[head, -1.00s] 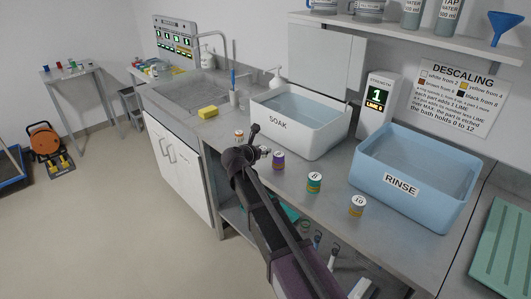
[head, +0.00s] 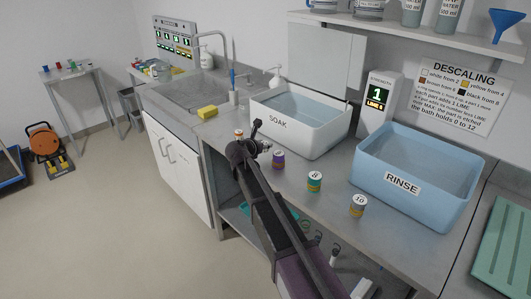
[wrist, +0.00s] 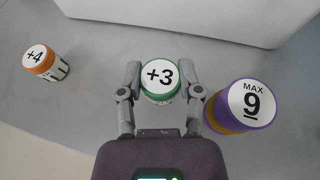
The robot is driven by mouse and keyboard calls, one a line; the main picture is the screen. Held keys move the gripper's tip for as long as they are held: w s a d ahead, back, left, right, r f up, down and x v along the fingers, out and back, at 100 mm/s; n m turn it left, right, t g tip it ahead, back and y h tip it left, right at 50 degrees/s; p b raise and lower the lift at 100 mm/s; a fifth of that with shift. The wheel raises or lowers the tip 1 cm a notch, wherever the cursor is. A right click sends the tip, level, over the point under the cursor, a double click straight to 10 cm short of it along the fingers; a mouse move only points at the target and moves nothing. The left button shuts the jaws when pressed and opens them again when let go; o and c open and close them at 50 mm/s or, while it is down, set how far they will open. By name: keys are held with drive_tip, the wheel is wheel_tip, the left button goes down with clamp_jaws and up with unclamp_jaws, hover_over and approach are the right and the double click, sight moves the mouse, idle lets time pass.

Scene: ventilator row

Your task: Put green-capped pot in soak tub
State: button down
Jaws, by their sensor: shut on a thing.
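The green-capped pot (wrist: 160,76) is marked +3 in the wrist view. My gripper (wrist: 161,84) is shut on it, with one finger on each side. In the head view my gripper (head: 262,148) is in front of the soak tub, near its front left, and the pot is mostly hidden by it. I cannot tell whether the pot is clear of the counter. The soak tub (head: 310,135) is a white basin labelled SOAK, holding bluish liquid. Its wall shows at the top of the wrist view (wrist: 180,18).
An orange-capped +4 pot (wrist: 42,62) stands left of my gripper, and a purple pot marked MAX 9 (wrist: 244,108) close on its right. Pots marked 8 (head: 314,182) and 10 (head: 358,206) stand farther right, before the blue rinse tub (head: 402,188). A yellow sponge (head: 207,112) lies by the sink.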

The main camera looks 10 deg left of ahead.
drive_tip(key=shift+f+b, duration=1)
drive_tip(key=shift+f, duration=0.35)
drive_tip(key=shift+f, duration=0.15)
drive_tip(key=shift+c, duration=1.3)
unclamp_jaws()
drive_tip(key=shift+r, duration=0.2)
drive_tip(key=shift+s+r, duration=0.15)
drive_tip(key=shift+s, duration=0.15)
drive_tip(key=p+v, duration=0.4)
drive_tip(key=v, duration=0.7)
drive_tip(key=shift+s+p, duration=0.2)
drive_tip(key=shift+p, duration=0.15)
drive_tip(key=shift+a+r, duration=0.15)
